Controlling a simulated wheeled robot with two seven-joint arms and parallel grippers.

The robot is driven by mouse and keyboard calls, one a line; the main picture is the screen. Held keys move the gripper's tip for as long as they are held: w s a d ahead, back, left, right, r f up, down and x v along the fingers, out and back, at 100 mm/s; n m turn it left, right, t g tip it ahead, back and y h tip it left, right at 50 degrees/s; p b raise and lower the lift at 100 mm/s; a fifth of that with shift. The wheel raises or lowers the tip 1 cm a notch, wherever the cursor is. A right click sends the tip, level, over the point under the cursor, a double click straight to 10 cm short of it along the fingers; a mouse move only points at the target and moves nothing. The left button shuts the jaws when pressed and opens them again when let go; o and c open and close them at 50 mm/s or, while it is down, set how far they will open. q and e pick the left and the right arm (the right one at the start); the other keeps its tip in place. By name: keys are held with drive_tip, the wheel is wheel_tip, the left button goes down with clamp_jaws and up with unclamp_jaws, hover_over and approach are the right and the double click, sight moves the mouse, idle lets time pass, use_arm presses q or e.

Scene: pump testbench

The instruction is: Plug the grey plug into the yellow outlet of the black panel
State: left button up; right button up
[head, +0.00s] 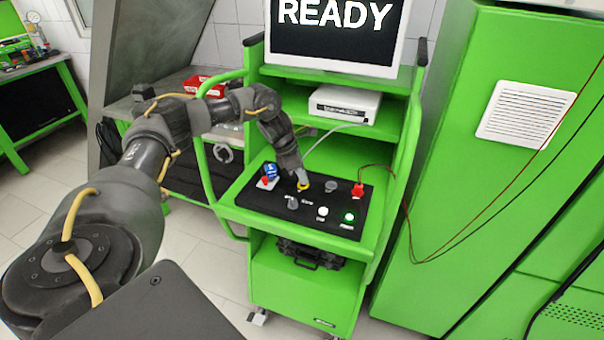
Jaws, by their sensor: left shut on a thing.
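The black panel (262,205) lies on the green cart's shelf. The yellow outlet (303,188) is near its middle, partly covered by the plug. My left gripper (298,172) reaches in from the left, points down over the panel and is shut on the grey plug (303,177). The plug's lower end is right at the yellow outlet; I cannot tell how deep it sits, or whether it only touches. A pale cable (322,137) runs near the gripper up to the white box. My right gripper is not in view.
On the panel are a blue-and-red switch (269,176), a grey socket (331,186), a red plug (358,190) with cable, a white button (322,212) and a lit green button (349,217). A screen (335,35) reading READY and a white box (344,104) stand above.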

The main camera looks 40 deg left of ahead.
use_arm(q)
drive_tip(key=shift+f+b, duration=0.35)
drive_tip(key=shift+f, duration=0.15)
drive_tip(key=o, duration=1.3)
drive_tip(key=shift+r, duration=0.15)
drive_tip(key=shift+r+p, duration=3.1)
drive_tip(key=shift+r, duration=0.8)
drive_tip(key=shift+s+f, duration=0.1)
drive_tip(key=shift+f, duration=0.05)
